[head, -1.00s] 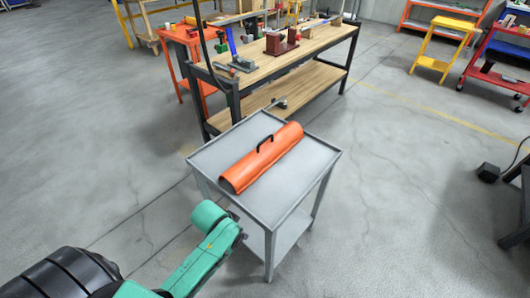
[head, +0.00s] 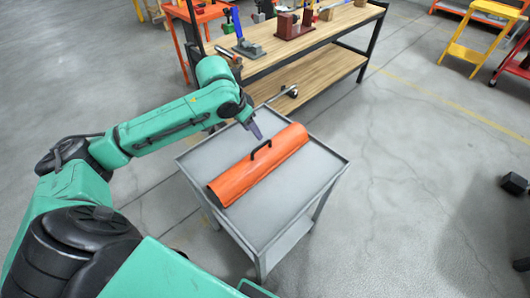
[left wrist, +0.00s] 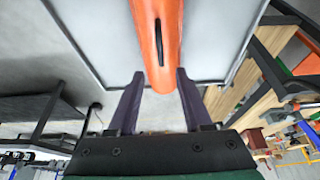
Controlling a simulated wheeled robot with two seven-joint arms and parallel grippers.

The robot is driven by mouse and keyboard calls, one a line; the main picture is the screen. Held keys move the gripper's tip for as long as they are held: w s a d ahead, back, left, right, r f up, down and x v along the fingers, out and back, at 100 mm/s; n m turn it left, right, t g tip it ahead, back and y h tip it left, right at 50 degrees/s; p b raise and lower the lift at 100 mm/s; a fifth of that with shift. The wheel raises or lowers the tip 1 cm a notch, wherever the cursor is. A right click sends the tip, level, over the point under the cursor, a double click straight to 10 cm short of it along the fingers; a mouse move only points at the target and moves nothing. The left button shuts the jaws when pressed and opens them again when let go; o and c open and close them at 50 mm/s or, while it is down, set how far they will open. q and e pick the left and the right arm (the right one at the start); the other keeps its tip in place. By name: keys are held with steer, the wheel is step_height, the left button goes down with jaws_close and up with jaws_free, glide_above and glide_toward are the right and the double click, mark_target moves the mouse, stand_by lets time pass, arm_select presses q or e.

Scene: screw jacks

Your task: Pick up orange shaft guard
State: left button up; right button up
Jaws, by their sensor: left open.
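The orange shaft guard (head: 262,167) is a long half-round cover with a black handle (head: 261,149) on top. It lies diagonally on the grey cart (head: 312,196). My left gripper (head: 257,136) is above the cart, just beyond the guard's handle in the head view. In the left wrist view the guard (left wrist: 158,50) runs away from between the two spread purple fingers (left wrist: 158,84). The fingers are open and empty, and I cannot tell how far above the guard they are. My right gripper is not in view.
A wooden-topped workbench (head: 320,28) with tools and red blocks stands behind the cart. A yellow step stand (head: 470,38) is at the far right.

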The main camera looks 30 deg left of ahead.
mark_target(261, 146)
arm_select(q)
steer(key=x, duration=0.5)
steer(key=shift+s+d+f, duration=0.1)
steer(key=shift+s+f, duration=0.05)
steer(key=shift+f, duration=0.15)
steer(key=x, duration=0.6)
steer(key=shift+r, duration=0.1)
jaws_close()
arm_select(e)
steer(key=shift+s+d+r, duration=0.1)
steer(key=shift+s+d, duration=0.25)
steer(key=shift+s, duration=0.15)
arm_select(q)
steer(key=shift+a, duration=0.2)
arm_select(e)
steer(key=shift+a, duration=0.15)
arm_select(q)
steer(key=shift+r, duration=0.1)
